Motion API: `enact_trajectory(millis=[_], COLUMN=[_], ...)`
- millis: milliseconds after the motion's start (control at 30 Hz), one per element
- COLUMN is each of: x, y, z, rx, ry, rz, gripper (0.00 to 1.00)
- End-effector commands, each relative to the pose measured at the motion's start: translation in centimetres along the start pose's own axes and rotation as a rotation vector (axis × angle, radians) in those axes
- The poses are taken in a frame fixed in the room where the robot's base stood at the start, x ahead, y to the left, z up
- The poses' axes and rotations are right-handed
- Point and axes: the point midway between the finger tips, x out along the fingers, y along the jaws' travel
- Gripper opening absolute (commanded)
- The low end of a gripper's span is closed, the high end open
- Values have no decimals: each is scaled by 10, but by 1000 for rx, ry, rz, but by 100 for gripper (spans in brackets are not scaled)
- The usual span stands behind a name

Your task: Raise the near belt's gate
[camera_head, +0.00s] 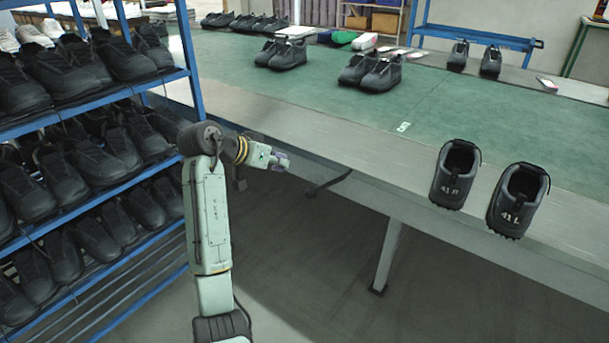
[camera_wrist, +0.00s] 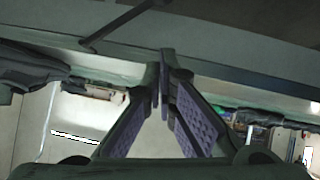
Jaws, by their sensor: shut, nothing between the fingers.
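The near belt (camera_head: 450,120) is a long green surface with a grey front rail (camera_head: 330,137). No part is clearly recognisable as its gate. A dark bar (camera_head: 328,183) sticks out below the rail, and a similar bar shows in the wrist view (camera_wrist: 115,27); I cannot tell whether it is the gate. My gripper (camera_head: 281,161) is in front of the rail, left of the dark bar, and apart from the bar in the head view. In the wrist view its purple-padded fingers (camera_wrist: 165,75) meet at the tips with nothing between them.
A blue rack (camera_head: 190,60) of black shoes stands close on the left. Two black shoes, marked 41 R (camera_head: 455,175) and 41 L (camera_head: 518,202), sit on the front rail at right. More shoe pairs (camera_head: 370,70) stand on the belt. A belt leg (camera_head: 388,255) reaches the floor.

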Motion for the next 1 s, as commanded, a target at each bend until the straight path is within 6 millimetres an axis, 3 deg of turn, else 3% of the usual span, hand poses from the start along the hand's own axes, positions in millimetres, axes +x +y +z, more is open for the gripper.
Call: enact_trajectory(millis=[467, 667, 1000], x=[7, 36, 106], y=[2, 3, 3], z=[2, 2, 5], rx=[0, -1, -1], ry=[-12, -14, -14], rz=[11, 13, 10], gripper=[0, 0, 0])
